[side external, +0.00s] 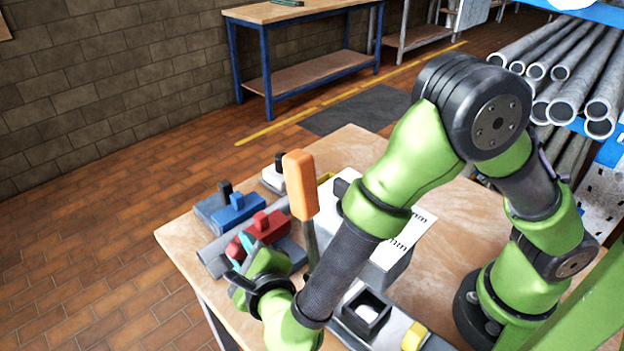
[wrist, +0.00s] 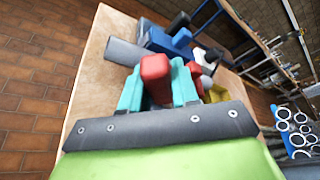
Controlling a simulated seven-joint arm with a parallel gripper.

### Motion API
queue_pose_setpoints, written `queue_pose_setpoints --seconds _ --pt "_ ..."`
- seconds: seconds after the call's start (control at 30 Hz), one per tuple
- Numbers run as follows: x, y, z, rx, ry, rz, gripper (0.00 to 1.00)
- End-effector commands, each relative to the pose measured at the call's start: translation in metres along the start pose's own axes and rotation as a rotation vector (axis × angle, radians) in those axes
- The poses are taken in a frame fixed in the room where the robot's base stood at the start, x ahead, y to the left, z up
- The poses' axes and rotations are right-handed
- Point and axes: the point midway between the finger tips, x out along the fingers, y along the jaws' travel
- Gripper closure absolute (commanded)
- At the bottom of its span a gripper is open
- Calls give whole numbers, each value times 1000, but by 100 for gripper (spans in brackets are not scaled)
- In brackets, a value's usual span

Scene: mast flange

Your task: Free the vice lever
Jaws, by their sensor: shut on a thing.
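A red clamp-like block (side external: 268,228) sits on a dark base near the left edge of the wooden bench. My gripper (side external: 242,246) is low at its near side. In the wrist view, the teal fingers of my gripper (wrist: 158,92) are shut on a red lever (wrist: 155,70), one finger on each side. A second red piece (wrist: 195,80) shows just to the right of the fingers. A grey pipe (wrist: 118,52) lies beside the blue block (wrist: 170,42). My gripper hides the lower end of the lever.
An orange-handled tool (side external: 300,185) stands upright close to my forearm. A blue block (side external: 235,208) sits behind the red one. A grey box with a white top (side external: 385,262), a dark square holder (side external: 362,308) and a yellow piece (side external: 414,336) are to the right.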

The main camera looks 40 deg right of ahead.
Motion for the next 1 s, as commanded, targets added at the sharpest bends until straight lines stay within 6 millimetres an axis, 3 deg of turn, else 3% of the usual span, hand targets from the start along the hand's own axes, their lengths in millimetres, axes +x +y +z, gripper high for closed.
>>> queue_pose_setpoints --seconds 0.2,0.5,0.53,0.63,1.0 --pt "0 -13 0 108 0 43 100" --pt "0 -13 -1 113 1 46 100" --pt "0 -13 -1 112 1 46 67" --pt "0 -13 -1 112 1 46 52" --pt "0 -10 -1 97 0 40 49"
